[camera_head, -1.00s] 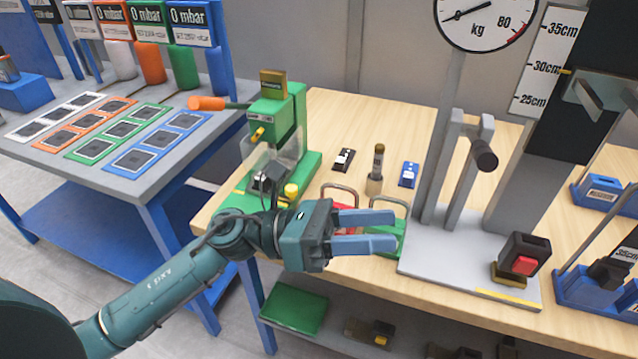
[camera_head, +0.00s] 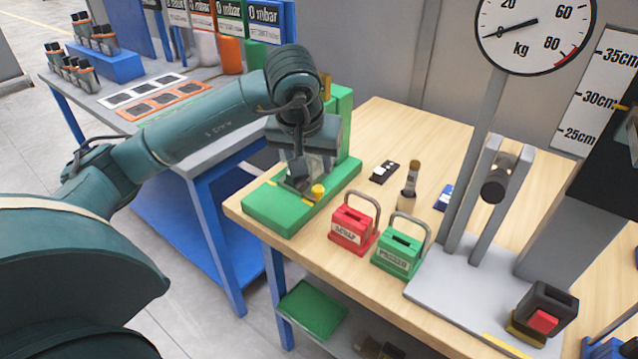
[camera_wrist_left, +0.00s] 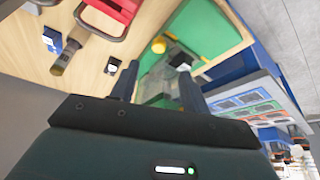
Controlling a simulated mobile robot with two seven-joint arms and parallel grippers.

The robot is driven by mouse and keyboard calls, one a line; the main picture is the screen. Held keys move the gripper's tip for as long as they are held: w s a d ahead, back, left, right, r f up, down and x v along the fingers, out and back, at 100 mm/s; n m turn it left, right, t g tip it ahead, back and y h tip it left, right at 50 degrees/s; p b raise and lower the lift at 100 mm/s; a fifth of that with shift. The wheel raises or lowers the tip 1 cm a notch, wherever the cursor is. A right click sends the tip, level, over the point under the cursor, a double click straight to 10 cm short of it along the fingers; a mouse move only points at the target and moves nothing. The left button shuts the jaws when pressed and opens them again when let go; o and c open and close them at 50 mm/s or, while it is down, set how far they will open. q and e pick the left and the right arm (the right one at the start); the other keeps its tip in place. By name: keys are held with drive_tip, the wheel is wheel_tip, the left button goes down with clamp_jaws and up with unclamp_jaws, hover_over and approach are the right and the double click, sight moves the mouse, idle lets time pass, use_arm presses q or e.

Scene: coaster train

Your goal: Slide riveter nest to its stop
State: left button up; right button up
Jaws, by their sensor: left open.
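The green riveter (camera_head: 268,212) stands at the left end of the wooden bench, its upright partly hidden behind my left arm. Its nest (camera_head: 298,184), a small grey and dark block, sits on the green base beside a yellow knob (camera_head: 318,191). My left gripper (camera_head: 303,172) is over the base, fingers pointing down close to the nest. In the left wrist view the open fingers (camera_wrist_left: 158,88) reach toward the nest (camera_wrist_left: 178,60), with the yellow knob (camera_wrist_left: 159,45) just beyond. I cannot tell whether a finger touches the nest. My right gripper is not in view.
A red padlock-like block (camera_head: 352,228) and a green one (camera_head: 398,257) stand right of the riveter. A wooden-handled stamp (camera_head: 410,185) and a dark block (camera_head: 384,171) are behind them. A grey press frame with a dial (camera_head: 535,32) stands further right.

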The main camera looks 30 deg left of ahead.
sight(317, 188)
use_arm(q)
drive_tip(key=x, duration=0.9)
drive_tip(key=shift+d+f+p, duration=0.1)
drive_tip(key=shift+f+p, duration=0.15)
drive_tip(key=shift+p, duration=0.15)
drive_tip(key=shift+c, duration=0.3)
clamp_jaws()
